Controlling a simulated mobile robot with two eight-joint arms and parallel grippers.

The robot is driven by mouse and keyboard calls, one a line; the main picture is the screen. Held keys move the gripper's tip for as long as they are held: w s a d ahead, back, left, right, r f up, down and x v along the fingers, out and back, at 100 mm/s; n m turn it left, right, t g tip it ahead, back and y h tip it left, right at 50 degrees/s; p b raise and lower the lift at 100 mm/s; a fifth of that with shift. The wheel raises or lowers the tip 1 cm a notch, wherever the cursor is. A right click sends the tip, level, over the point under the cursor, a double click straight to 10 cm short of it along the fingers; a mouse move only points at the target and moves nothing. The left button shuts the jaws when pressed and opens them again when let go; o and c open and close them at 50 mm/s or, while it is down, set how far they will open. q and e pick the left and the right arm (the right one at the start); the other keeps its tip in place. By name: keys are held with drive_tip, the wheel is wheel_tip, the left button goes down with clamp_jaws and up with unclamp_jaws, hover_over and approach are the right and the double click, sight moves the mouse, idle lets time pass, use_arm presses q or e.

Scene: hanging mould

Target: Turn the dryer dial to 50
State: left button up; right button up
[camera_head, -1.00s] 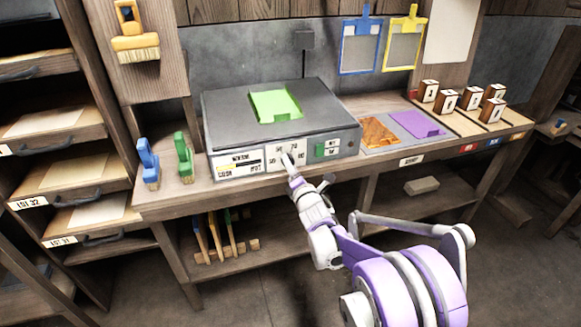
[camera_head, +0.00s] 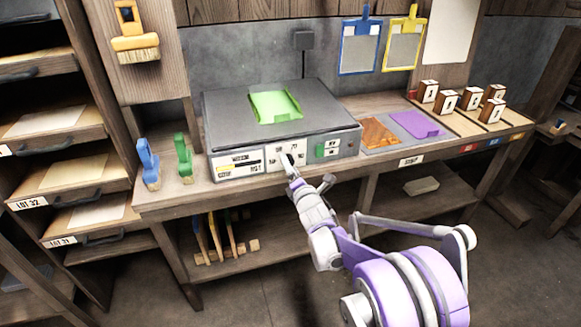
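The dryer (camera_head: 325,105) is a grey box with a flat dark top on the bench. Its front has a white dial panel (camera_head: 273,160) with numbers, of which 70 seems readable at the upper right. My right gripper (camera_head: 289,164) is at the dial panel and covers the dial itself. The fingers are too small to tell whether they are open, shut or gripping the dial. My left gripper is not in view.
A green tray (camera_head: 275,104) lies on the dryer top. A green switch (camera_head: 320,150) is right of the dial.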

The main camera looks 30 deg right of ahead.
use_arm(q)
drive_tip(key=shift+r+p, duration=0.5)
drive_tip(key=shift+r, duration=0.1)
use_arm(e)
drive_tip(key=v, duration=1)
drive_tip(key=shift+s, duration=0.35)
drive_tip(key=s+a+f+m+g+y, duration=0.1)
drive_tip(key=s+a+f+m+g, duration=0.3)
drive_tip(key=s+a+m, duration=0.45)
drive_tip(key=s+a+f+m+g+y, duration=0.2)
drive_tip(key=s+a+f+m+g, duration=0.25)
drive_tip(key=s, duration=0.65)
drive_tip(key=s+a+f+m+g+y, duration=0.1)
drive_tip(key=s+a+f+m+g, duration=0.3)
drive_tip(key=s+m, duration=0.5)
use_arm(q)
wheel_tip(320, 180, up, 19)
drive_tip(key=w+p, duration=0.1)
drive_tip(key=p, duration=1.6)
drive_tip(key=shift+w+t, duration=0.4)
use_arm(e)
wheel_tip(320, 180, up, 20)
drive_tip(key=w+a, duration=0.1)
drive_tip(key=shift+r+n, duration=0.25)
drive_tip(key=shift+n, duration=0.15)
